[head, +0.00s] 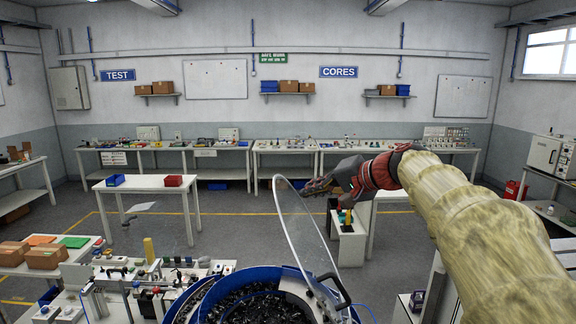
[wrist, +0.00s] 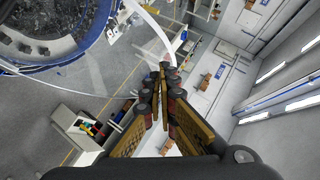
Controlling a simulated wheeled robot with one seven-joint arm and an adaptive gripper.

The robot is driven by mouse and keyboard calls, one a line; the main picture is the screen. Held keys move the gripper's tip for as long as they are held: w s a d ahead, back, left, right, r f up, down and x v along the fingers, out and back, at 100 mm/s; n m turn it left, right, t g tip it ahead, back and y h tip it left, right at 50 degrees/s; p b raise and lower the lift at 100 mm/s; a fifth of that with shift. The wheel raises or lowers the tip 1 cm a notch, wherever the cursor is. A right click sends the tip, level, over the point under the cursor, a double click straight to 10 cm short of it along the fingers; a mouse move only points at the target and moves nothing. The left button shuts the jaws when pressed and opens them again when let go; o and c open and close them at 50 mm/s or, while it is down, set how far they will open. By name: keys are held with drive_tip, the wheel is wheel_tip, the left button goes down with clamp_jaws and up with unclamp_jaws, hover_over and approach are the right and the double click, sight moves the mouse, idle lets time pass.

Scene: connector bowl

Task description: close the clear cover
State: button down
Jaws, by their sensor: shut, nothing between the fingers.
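The clear cover (head: 300,232) stands raised and steeply tilted above the blue feeder bowl (head: 208,288), which holds many small black parts. A black handle or bracket (head: 334,288) sits near the cover's lower right. My gripper (head: 308,187) is shut and empty near the cover's upper edge, on its right side. In the wrist view the shut fingertips (wrist: 167,68) lie close to the cover's pale curved rim (wrist: 158,30); I cannot tell whether they touch it. The bowl (wrist: 95,35) shows at upper left there, partly through the cover.
A bench with fixtures and small parts (head: 148,290) stands left of the bowl. A small white cabinet (head: 350,246) with coloured items stands behind the cover to the right. A white table (head: 146,184) with a blue and a red bin is farther back. Open floor lies between.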

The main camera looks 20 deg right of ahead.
drive_tip(key=w+d+r+m+t, duration=0.1)
drive_tip(key=w+d+r, duration=0.15)
drive_tip(key=d, duration=0.25)
drive_tip(key=p, duration=0.3)
approach(277, 184)
drive_tip(key=w+d, duration=0.2)
drive_tip(key=w, duration=0.1)
drive_tip(key=a, duration=0.1)
drive_tip(key=w+a+f+p, duration=0.1)
drive_tip(key=a, duration=0.1)
drive_tip(key=shift+a+f, duration=0.1)
drive_tip(key=shift+f, duration=0.1)
drive_tip(key=shift+w+f, duration=0.2)
drive_tip(key=shift+a, duration=0.1)
